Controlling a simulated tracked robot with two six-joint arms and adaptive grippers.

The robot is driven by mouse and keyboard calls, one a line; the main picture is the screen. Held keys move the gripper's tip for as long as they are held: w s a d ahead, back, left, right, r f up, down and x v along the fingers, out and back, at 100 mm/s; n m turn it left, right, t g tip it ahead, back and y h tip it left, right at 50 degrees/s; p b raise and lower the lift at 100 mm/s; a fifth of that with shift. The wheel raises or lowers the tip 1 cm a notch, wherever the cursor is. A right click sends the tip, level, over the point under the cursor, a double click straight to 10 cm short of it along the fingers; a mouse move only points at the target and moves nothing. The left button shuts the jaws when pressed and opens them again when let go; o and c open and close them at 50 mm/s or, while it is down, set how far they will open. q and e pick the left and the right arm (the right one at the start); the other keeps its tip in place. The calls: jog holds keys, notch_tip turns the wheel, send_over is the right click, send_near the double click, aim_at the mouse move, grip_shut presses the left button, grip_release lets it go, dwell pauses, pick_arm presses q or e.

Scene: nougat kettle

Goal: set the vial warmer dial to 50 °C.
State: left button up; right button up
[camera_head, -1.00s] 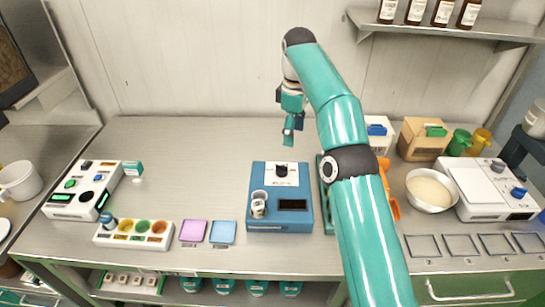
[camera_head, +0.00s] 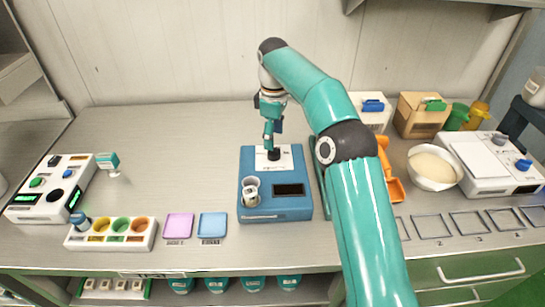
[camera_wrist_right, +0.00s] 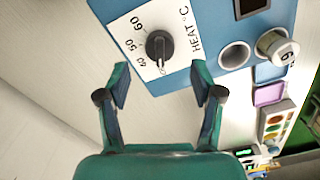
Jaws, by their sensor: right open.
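The blue vial warmer (camera_head: 292,212) stands on the bench with a white scale plate and a black dial (camera_head: 274,154) at its back. In the right wrist view the dial (camera_wrist_right: 159,46) has a white pointer mark toward the bottom of the picture, near the 0 mark. The marks 40, 50 and 60 run up its left side. My right gripper (camera_head: 270,137) is above the dial in the head view. In the wrist view the open right gripper (camera_wrist_right: 160,82) has empty space between its fingers, apart from the dial. My left gripper is not in view.
A capped vial (camera_head: 250,198) and an empty well sit at the warmer's left side. Pink (camera_head: 178,225) and blue (camera_head: 212,225) trays lie left of it. A white bowl (camera_head: 433,168) and a scale (camera_head: 483,165) stand to the right. The back left bench is clear.

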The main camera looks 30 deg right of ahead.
aim_at(274, 152)
jog(key=shift+f, duration=2.75)
jog(key=c, duration=1.1)
